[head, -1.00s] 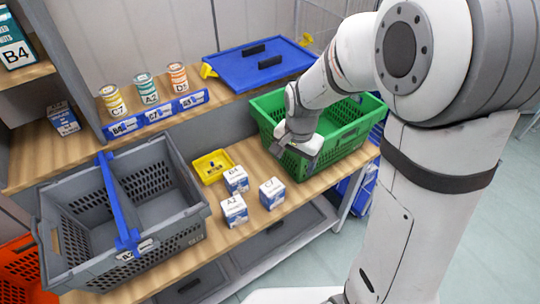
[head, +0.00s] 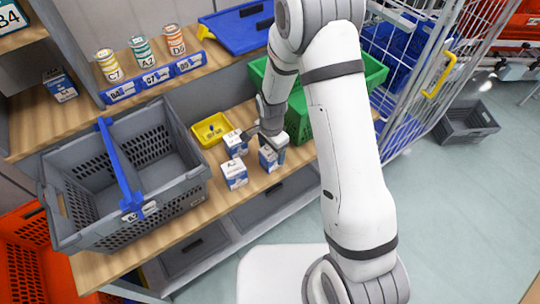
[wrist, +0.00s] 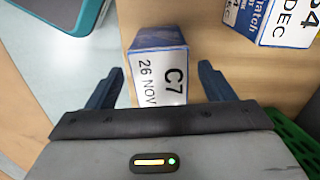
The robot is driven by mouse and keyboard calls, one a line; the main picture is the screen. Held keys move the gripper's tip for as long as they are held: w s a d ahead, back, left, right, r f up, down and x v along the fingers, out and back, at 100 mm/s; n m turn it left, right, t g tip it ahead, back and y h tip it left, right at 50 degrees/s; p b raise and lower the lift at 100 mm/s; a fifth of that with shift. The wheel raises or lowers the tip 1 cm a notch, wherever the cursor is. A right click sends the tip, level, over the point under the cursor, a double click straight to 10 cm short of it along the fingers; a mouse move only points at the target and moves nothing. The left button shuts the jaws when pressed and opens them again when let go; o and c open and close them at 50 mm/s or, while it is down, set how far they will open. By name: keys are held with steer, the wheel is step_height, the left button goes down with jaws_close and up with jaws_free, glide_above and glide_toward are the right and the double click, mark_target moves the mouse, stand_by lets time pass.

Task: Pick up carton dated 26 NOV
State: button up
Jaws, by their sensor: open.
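The carton dated 26 NOV (wrist: 158,75) is white and blue and marked C7. In the wrist view it lies between the two dark fingers of my open gripper (wrist: 162,80), with a gap on each side. In the head view the same carton (head: 268,158) stands on the wooden shelf, with my gripper (head: 267,140) right above it and partly hiding it. I cannot tell how far down the fingers reach along its sides.
A carton with a DEC date (wrist: 275,20) is close by, at the wrist view's upper right. The A2 carton (head: 234,175) and another carton (head: 235,145) stand left of my gripper. A yellow bin (head: 211,130), grey basket (head: 75,215) and green crate (head: 375,75) are around.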

steer(key=shift+f, duration=1.3)
steer(key=c, duration=1.2)
